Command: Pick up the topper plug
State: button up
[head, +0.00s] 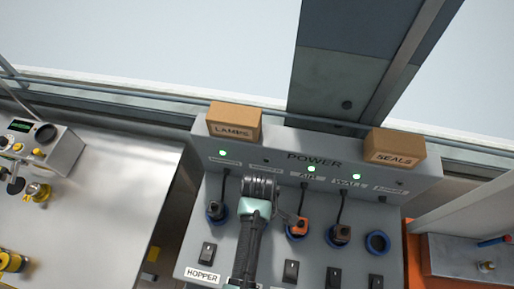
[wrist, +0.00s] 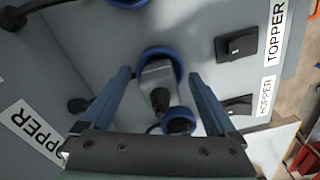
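In the wrist view, my gripper (wrist: 158,74) is open, with its blue fingers on either side of a grey plug (wrist: 157,78) with a dark cord end. The plug stands at a blue ring socket (wrist: 176,60). Gaps seem to show between plug and fingers; contact is not clear. A label reading TOPPER (wrist: 274,32) is at the upper right. I cannot tell from the labels whether this plug is the topper plug. In the head view, my arm reaches over the power panel (head: 423,181) and hides its second socket position and the plug there.
In the head view, dark plugs sit in the left socket (head: 216,211) and right of centre (head: 340,235). An orange plug (head: 297,227) is close to my gripper. The far-right socket (head: 377,243) is empty. Boxes marked LAMPS (head: 234,122) and SEALS (head: 394,147) stand on top.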

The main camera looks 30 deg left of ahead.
grip_shut()
dwell(0.5)
notch_tip(320, 180, up, 10)
jog(key=shift+w+f+b, duration=0.1)
jog(key=shift+b, duration=0.25)
notch_tip(320, 180, up, 5)
jog(key=p, duration=0.5)
